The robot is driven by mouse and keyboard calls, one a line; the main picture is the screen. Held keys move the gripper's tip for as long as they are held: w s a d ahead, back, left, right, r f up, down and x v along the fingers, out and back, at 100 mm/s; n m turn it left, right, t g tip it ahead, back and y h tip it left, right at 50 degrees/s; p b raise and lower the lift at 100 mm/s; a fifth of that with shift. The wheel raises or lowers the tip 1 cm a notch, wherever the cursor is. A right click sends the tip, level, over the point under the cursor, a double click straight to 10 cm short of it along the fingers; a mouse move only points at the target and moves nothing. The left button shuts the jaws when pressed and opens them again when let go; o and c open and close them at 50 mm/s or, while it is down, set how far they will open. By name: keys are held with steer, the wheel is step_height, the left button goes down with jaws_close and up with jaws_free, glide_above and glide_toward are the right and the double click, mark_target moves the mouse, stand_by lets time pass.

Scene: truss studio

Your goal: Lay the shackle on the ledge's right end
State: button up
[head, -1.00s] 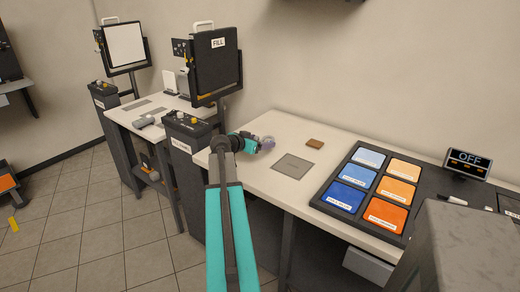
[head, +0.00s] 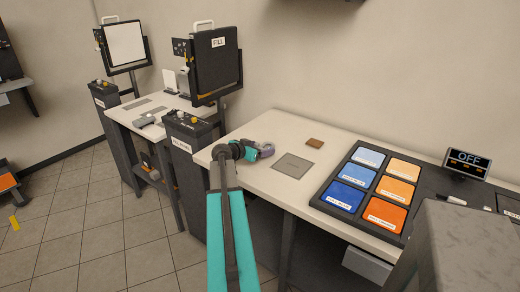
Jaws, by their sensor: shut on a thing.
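My gripper (head: 258,151) is at the end of the teal arm, over the left part of the white worktop (head: 255,180). It is shut on a small grey, curved thing (head: 268,150), which looks like the shackle. My gripper partly hides it, and I cannot tell whether it touches the worktop. I cannot tell for certain which surface is the ledge.
A grey square plate (head: 293,166) is inset in the worktop, right of my gripper. A small brown block (head: 315,143) lies behind it. A dark tray (head: 335,208) with blue and orange pads is further right. A dark FILL panel (head: 218,70) stands behind left.

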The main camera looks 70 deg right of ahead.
steer(key=o, duration=1.1)
steer(key=shift+r, duration=0.1)
steer(key=b+v, duration=0.1)
steer(key=v, duration=1)
steer(key=shift+a+b, duration=0.1)
steer(key=shift+b, duration=0.3)
steer(key=shift+a+r, duration=0.25)
steer(key=shift+a, duration=0.1)
steer(key=shift+o, duration=0.5)
